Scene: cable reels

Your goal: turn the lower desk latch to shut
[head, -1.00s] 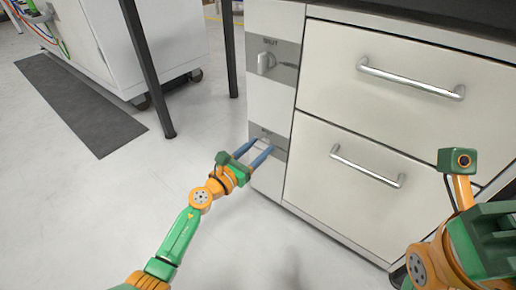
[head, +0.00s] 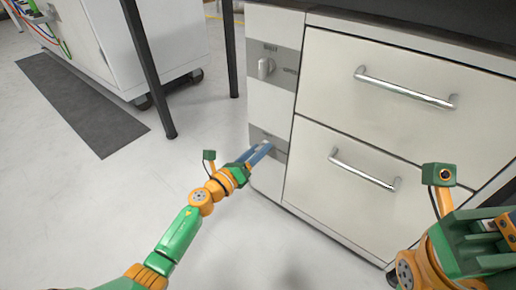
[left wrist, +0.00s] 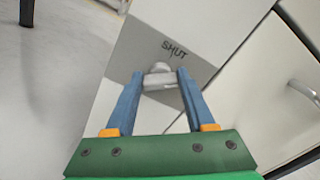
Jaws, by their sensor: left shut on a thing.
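The lower desk latch (left wrist: 158,80) is a pale grey knob on a grey plate below the printed word SHUT in the left wrist view. My left gripper (head: 266,149) reaches the lower plate of the desk's narrow side panel. Its two blue fingers stand on either side of the knob, shut on it, and in the head view they hide most of it. The knob's exact turn angle is hard to tell. My right gripper's green body (head: 485,245) is at the right edge of the head view; its fingers do not show.
An upper latch (head: 265,68) sits on its own grey plate above. Two drawers with bar handles (head: 405,88) (head: 363,170) are right of the panel. A dark table leg (head: 150,70) stands left. The floor around my left arm is clear.

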